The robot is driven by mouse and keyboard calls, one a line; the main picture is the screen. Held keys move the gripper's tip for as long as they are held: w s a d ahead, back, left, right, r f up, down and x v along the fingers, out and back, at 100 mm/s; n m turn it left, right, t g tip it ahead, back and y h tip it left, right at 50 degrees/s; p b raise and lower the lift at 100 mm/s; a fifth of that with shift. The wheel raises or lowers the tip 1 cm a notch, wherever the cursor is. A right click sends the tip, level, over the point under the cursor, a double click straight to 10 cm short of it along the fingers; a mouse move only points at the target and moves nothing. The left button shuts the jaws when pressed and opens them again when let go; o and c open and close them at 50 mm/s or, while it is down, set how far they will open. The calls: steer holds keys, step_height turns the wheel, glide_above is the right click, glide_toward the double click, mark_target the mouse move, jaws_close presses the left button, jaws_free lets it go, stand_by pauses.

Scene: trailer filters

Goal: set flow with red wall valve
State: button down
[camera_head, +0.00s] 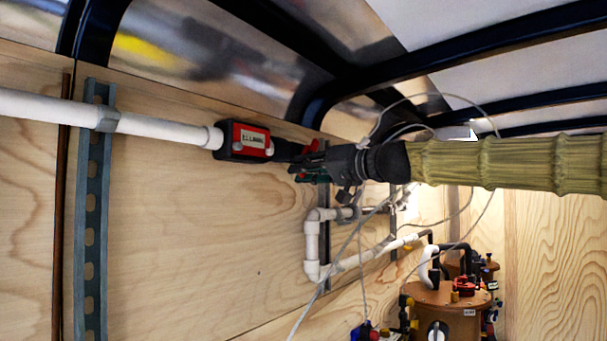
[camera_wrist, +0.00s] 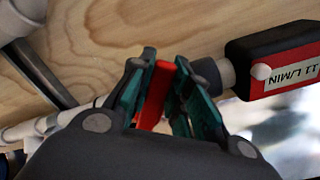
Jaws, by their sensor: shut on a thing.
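The red wall valve's handle (camera_wrist: 154,97) stands between the two green-padded fingers of my gripper (camera_wrist: 165,60) in the wrist view, and the gripper is shut on it. In the head view my gripper (camera_head: 305,162) reaches the valve from the right; only a little red of the handle (camera_head: 313,146) shows. A black and red flow meter (camera_head: 246,141) sits on the white pipe just left of the valve. It also shows at the right in the wrist view (camera_wrist: 285,65), its label upside down and ending in L/MIN; the number is hard to read.
The white pipe (camera_head: 155,127) runs along the plywood wall (camera_head: 200,240), clamped to a grey metal strut (camera_head: 93,210). White elbow pipes (camera_head: 312,245) are below my gripper. A brown tank (camera_head: 448,312) with fittings stands lower right. Dark roof ribs (camera_head: 470,50) pass overhead.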

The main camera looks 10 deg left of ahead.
steer(key=c, duration=1.3)
jaws_free()
steer(key=v, duration=1.2)
steer(key=shift+d, duration=0.1)
